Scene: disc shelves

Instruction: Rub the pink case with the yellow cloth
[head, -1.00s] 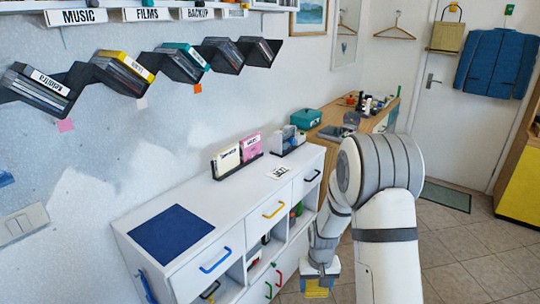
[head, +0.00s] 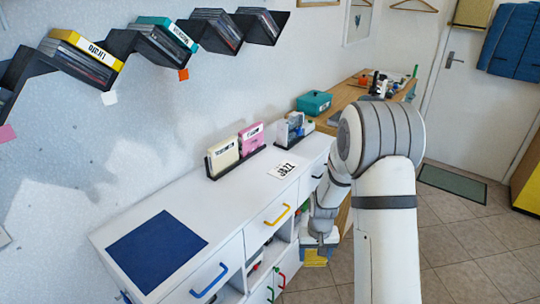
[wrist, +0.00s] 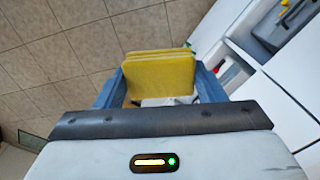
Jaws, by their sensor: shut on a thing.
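The pink case (head: 251,138) stands upright in a dark rack on top of the white cabinet, beside a cream case (head: 223,155). My gripper (wrist: 162,88) is shut on the folded yellow cloth (wrist: 160,68), which sticks out between its blue fingers in the wrist view. In the head view the cloth (head: 316,258) hangs low by the cabinet's front, below and to the right of the pink case, well apart from it. My arm hides part of the cabinet's right end. The pink case does not show in the wrist view.
The white cabinet (head: 232,205) has drawers with coloured handles and open shelves. A blue mat (head: 157,250) and a JAZZ card (head: 283,169) lie on top, with another small rack (head: 291,128) behind. Zigzag disc shelves (head: 120,45) are on the wall. Tiled floor is free at right.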

